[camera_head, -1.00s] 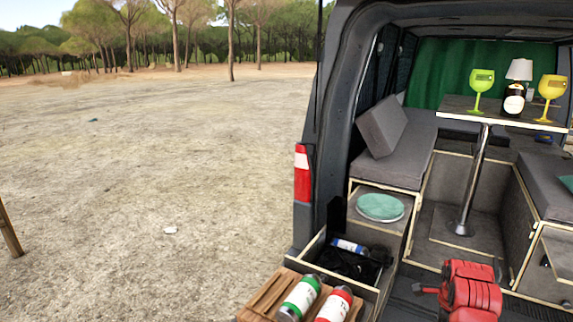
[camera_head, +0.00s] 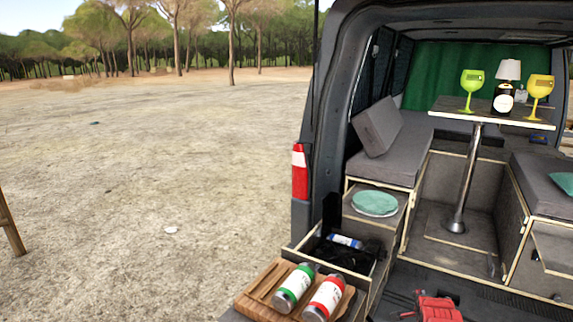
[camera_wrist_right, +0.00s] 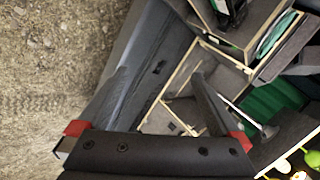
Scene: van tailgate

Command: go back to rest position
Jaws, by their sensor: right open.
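My right gripper (camera_wrist_right: 160,75) is open and empty in the right wrist view, its two dark fingers spread apart with red parts at their bases. It is over the rear of the van, with the van floor and furniture below. In the head view a red part of my right arm (camera_head: 437,308) shows at the bottom edge, low in front of the tailgate; its fingers are not clear there. My left gripper is not in view.
A wooden board (camera_head: 258,296) with a green-labelled bottle (camera_head: 293,288) and a red-labelled bottle (camera_head: 324,298) is near the bottom. Behind are an open drawer (camera_head: 362,284), a green plate (camera_head: 375,203) and a table (camera_head: 450,106) with glasses. Open ground (camera_head: 150,200) lies left.

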